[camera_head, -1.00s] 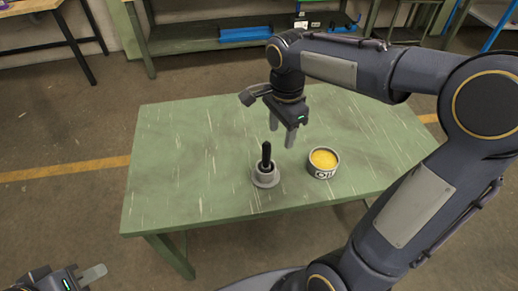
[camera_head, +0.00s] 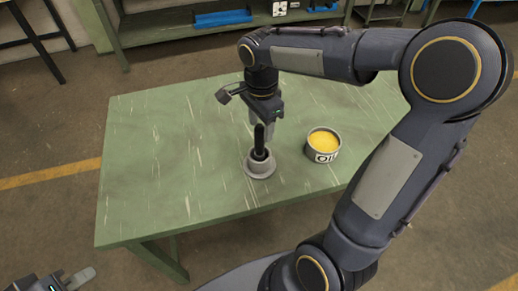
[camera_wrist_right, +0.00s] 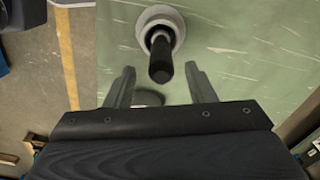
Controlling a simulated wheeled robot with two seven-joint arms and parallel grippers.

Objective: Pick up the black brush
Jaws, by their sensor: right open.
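The black brush (camera_head: 259,140) stands upright in a grey round holder (camera_head: 260,169) on the green table. In the right wrist view the brush (camera_wrist_right: 161,62) shows end-on, with its holder (camera_wrist_right: 160,18) behind it. My right gripper (camera_head: 262,130) is just behind the brush in the head view, pointing down. In the right wrist view its fingers (camera_wrist_right: 160,80) are apart, with the brush centred between and slightly beyond their tips, and nothing is gripped. My left gripper (camera_head: 75,280) is at the lower left corner, away from the table; only part of it shows.
An oil tin (camera_head: 323,146) with yellow contents stands to the right of the brush holder on the green table (camera_head: 150,150). The left part of the table is clear. A shelf with blue items (camera_head: 222,18) stands at the back.

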